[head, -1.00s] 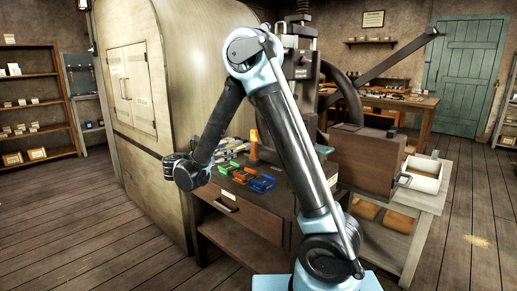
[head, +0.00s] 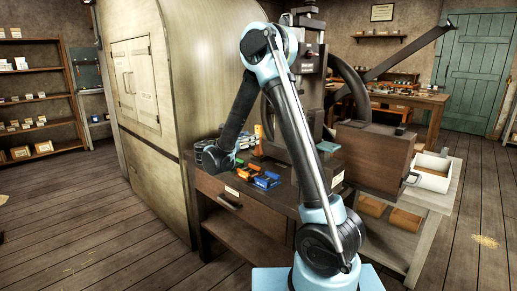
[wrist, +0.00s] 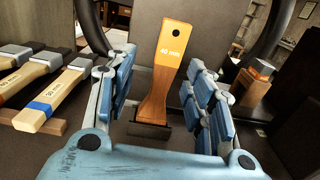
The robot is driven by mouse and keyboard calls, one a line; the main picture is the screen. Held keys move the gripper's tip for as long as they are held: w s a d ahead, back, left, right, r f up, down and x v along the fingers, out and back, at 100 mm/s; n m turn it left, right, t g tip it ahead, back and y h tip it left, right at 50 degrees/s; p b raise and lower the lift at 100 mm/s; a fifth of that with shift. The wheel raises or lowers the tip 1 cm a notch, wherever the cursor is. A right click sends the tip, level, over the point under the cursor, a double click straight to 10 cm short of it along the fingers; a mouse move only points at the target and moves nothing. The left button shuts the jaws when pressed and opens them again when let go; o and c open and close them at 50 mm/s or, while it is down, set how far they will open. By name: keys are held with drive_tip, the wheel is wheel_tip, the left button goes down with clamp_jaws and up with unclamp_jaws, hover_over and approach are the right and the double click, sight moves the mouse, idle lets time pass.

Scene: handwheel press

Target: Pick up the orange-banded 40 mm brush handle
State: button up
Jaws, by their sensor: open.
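The 40 mm brush handle (wrist: 170,60) stands upright in the wrist view. It has an orange upper part marked "40 mm", a dark hole near the top and a narrower wooden neck. Its lower end meets a dark block (wrist: 148,130). My gripper (wrist: 163,64) is open, with one finger on each side of the handle and visible gaps between. In the head view my gripper (head: 213,158) is over the bench's left end, and a small upright orange piece (head: 258,138) shows to its right.
Other wooden-handled brushes (wrist: 45,98), one blue-banded, lie left of my gripper in the wrist view. A wooden block with a pale orange top (wrist: 258,75) stands to the right. The bench (head: 215,190) also holds blue pieces (head: 267,180). A tall pale cabinet (head: 150,150) stands close on the left.

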sight(258, 147)
drive_tip(key=shift+s+d+x, duration=0.15)
drive_tip(key=shift+x, duration=1.3)
drive_tip(key=shift+s+d+x, duration=0.1)
drive_tip(key=shift+s+x, duration=0.05)
drive_tip(key=shift+x, duration=1.25)
drive_tip(key=shift+r, duration=0.1)
clamp_jaws()
